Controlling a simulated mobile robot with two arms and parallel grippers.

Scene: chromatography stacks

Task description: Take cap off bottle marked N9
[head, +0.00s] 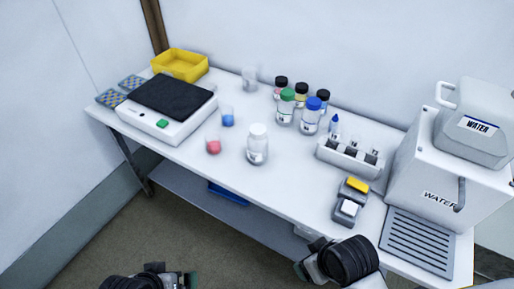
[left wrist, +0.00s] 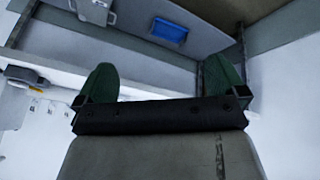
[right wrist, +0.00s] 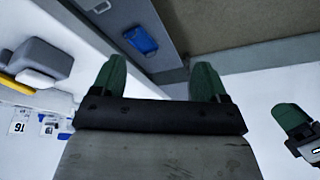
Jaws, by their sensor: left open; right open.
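On the white bench in the head view stand a white-capped bottle (head: 257,144) at the front, a green-capped bottle (head: 286,107) and a blue-capped bottle (head: 311,116) behind it. Further dark-capped bottles (head: 281,84) and a yellow-topped one stand close behind. All seem capped. Their labels are too small to read, so I cannot tell which is N9. My left gripper (left wrist: 165,78) is open and empty, low at the bottom of the head view. My right gripper (right wrist: 160,78) is open and empty, by the bench's front edge, away from the bottles.
A scale or stirrer with a black top (head: 174,95) and a yellow tray (head: 180,65) are at left. A vial rack (head: 350,157), small grey blocks (head: 350,198) and a water dispenser (head: 440,160) are at right. The front middle is clear.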

